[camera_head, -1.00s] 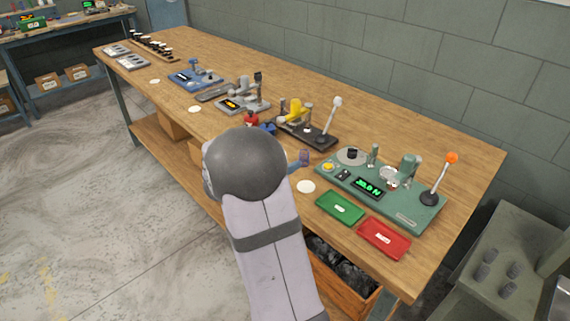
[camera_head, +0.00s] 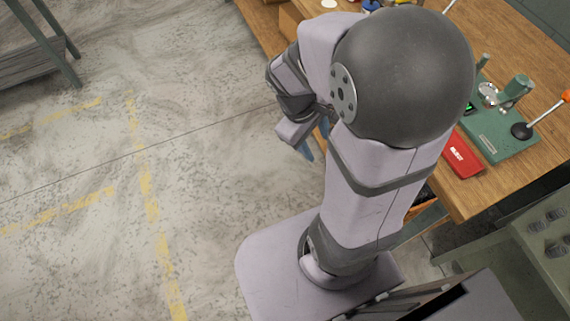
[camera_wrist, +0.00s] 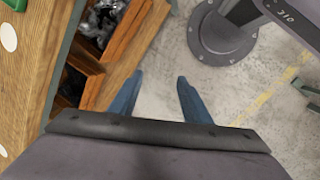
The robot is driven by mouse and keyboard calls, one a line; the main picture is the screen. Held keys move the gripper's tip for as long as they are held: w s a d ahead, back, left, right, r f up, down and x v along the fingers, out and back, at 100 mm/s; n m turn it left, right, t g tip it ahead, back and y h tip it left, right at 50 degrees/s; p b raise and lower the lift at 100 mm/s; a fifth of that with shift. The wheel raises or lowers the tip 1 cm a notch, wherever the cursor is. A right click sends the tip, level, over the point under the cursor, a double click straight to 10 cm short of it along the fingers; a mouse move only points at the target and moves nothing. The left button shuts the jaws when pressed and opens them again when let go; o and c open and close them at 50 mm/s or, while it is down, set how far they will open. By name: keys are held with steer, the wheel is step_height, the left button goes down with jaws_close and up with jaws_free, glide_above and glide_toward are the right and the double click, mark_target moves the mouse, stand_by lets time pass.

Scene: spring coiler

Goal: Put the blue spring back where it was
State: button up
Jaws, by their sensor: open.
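My gripper (camera_head: 306,150) hangs off the front side of the workbench, above the concrete floor. I cannot make out a blue spring in any current view. My arm hides much of the bench in the head view.
A red tray (camera_head: 462,156) lies at the bench's front edge. A wooden crate (camera_wrist: 128,45) holding dark scrap stands below the bench edge, left of my fingers in the wrist view. A grey-green stand (camera_head: 520,240) is at the lower right.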

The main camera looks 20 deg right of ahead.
steer(key=s+a+m+y, duration=0.2)
steer(key=a+m+y, duration=0.1)
steer(key=a, duration=0.6)
steer(key=shift+s+a+f+m, duration=0.15)
steer(key=shift+s+f+m, duration=0.2)
steer(key=shift+m, duration=0.55)
step_height(320, 180, up, 9)
steer(key=p, duration=0.9)
steer(key=shift+r, duration=0.1)
